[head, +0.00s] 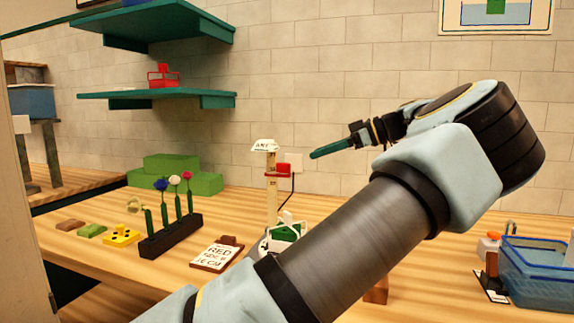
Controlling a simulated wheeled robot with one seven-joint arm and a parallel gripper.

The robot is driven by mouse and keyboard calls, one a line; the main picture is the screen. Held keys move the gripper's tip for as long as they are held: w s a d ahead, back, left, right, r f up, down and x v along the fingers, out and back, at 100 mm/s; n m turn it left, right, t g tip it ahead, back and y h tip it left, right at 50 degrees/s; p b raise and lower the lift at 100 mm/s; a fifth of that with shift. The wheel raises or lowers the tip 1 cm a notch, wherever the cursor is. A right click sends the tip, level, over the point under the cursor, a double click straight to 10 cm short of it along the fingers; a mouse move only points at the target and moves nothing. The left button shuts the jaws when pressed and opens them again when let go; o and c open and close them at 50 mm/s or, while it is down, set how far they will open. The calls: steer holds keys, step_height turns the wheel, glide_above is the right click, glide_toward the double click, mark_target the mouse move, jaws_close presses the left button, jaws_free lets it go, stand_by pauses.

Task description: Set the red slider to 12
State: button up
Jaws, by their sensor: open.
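The red slider (284,171) sits on an upright pale post (271,198) on the table, in the upper half of the post. Marks on the post are too small to read. A white label tops the post. My gripper (316,154) is open and empty, in the air to the right of the post and a little higher than the slider. It is seen side-on, pointing left, with a dark green fingertip. I cannot tell its distance in depth from the slider. My arm hides part of the post's base area.
A dark rack (172,238) holds several flowers. Green blocks (180,175) stand behind it. A red caddy (163,77) sits on a shelf. A blue bin (540,272) stands at the right. A socket and cable are behind the post.

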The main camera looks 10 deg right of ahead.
mark_target(287, 164)
steer(key=p+x, duration=0.2)
steer(key=x, duration=0.8)
steer(key=shift+a+f, duration=0.1)
steer(key=shift+a, duration=0.1)
jaws_close()
stand_by(1.1)
